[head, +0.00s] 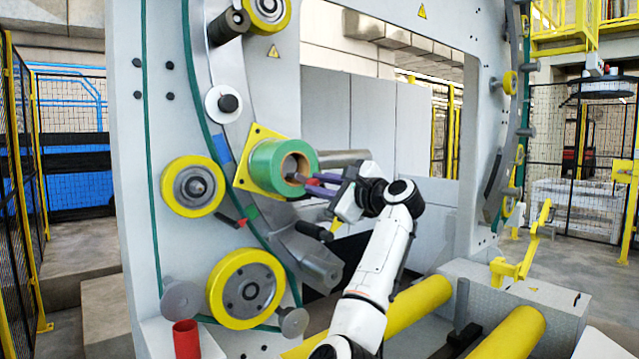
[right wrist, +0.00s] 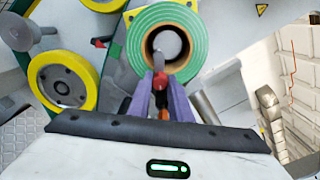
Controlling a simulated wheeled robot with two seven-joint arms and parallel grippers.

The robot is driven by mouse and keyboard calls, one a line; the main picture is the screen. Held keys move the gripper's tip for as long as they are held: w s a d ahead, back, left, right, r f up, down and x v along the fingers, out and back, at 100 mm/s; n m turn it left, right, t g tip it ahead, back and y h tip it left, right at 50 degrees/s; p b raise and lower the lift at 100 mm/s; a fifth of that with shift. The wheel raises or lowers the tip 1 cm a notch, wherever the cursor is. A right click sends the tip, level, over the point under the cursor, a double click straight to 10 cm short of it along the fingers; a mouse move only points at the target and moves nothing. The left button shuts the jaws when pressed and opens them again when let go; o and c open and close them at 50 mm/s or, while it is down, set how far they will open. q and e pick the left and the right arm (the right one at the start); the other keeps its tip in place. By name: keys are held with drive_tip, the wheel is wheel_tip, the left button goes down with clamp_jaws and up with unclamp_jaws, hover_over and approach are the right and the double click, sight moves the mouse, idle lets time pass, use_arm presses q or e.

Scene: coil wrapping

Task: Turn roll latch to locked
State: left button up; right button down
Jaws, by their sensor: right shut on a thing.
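The green roll (head: 268,166) sits on the ring of the machine against a yellow plate (head: 245,182); its open brown core faces me. In the right wrist view the roll (right wrist: 190,32) is straight ahead, with a grey spindle inside the core. The latch (right wrist: 159,62), a small grey piece with a red part, stands in front of the core. My right gripper (head: 314,186) has its purple fingers shut on the latch's red part. The fingers hide part of it, and its exact angle is hard to tell. My left gripper is not in view.
Yellow rollers (head: 246,287) and a black-and-red handle (head: 232,220) are on the panel left of the roll. A dark knob (head: 314,231) juts out below the gripper. A red cup (head: 186,339) stands at lower left. Yellow bars (head: 510,333) lie at lower right.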

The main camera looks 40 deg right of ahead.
drive_tip(key=shift+a+f, duration=0.1)
drive_tip(key=shift+f, duration=0.05)
drive_tip(key=c, duration=1.7)
unclamp_jaws()
drive_tip(key=shift+o, duration=0.4)
drive_tip(key=shift+s, duration=0.1)
drive_tip(key=s+a+b, duration=0.1)
drive_tip(key=s+b, duration=0.1)
drive_tip(key=s, duration=0.8)
drive_tip(key=shift+s, duration=0.1)
